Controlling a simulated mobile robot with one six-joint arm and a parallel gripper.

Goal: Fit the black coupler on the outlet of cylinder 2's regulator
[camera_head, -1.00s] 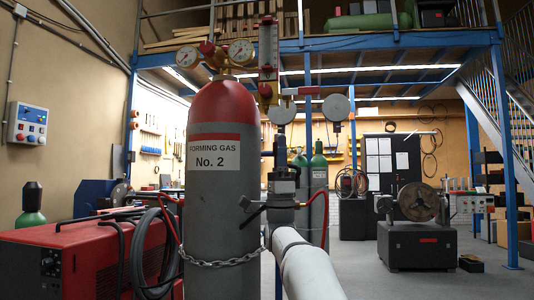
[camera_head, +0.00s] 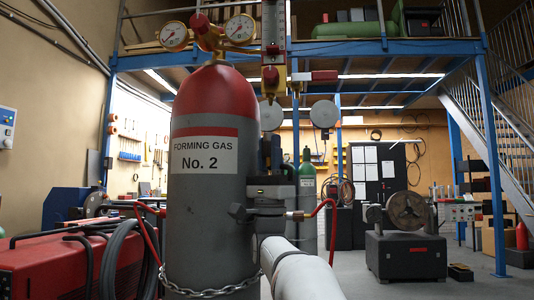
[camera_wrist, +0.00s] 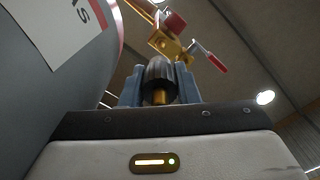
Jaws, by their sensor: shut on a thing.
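Cylinder 2 (camera_head: 205,215), grey with a red shoulder and "FORMING GAS No. 2" label, stands upright at centre-left. Its brass regulator (camera_head: 209,38) with two gauges sits on top, and a clear flow tube (camera_head: 274,30) hangs to its right. Below the tube is a brass valve (camera_head: 283,77) with a red lever; it also shows above my fingers in the wrist view (camera_wrist: 168,45). My gripper (camera_wrist: 158,82) is shut on the black coupler (camera_wrist: 160,70), held upright with a brass end downward. The coupler is below the valve, apart from it. My gripper also shows right of the cylinder (camera_head: 272,158).
A chain (camera_head: 212,291) wraps the cylinder. A red hose (camera_head: 331,230) loops to the right of my gripper. A red machine (camera_head: 50,265) with black cables stands at the left. A lathe-like machine (camera_head: 405,250) and stairs are at the right. Open floor lies between.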

